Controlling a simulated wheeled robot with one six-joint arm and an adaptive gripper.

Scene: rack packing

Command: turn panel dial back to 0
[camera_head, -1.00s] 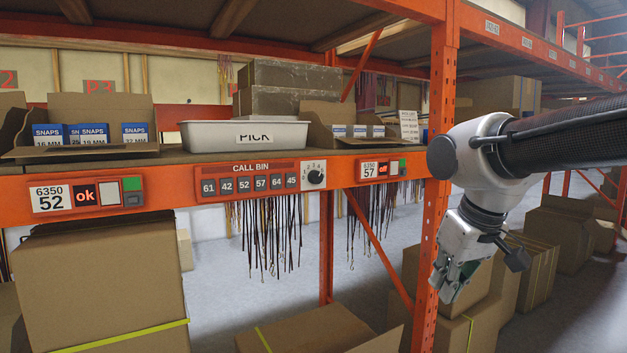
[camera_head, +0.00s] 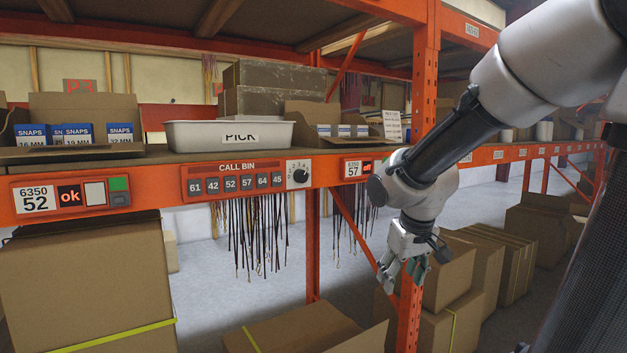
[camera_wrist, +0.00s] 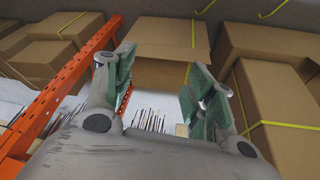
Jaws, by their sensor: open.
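The panel dial (camera_head: 300,175) is a black round knob on a white plate with numbers, at the right end of the red CALL BIN panel (camera_head: 238,180) on the orange shelf beam. Its pointer setting is too small to read surely. My gripper (camera_head: 402,284) hangs below the beam, to the right of and lower than the dial, apart from it and pointing down. It is open and empty. In the wrist view my gripper (camera_wrist: 160,85) shows its green-padded fingers spread wide, with cardboard boxes beyond; the dial is not in that view.
A grey PICK bin (camera_head: 228,135) and open cartons of SNAPS boxes (camera_head: 75,133) stand on the shelf above the beam. An orange upright (camera_head: 424,75) is close to my gripper. Dark cords (camera_head: 255,235) hang below the panel. Cardboard boxes (camera_head: 88,285) stand below.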

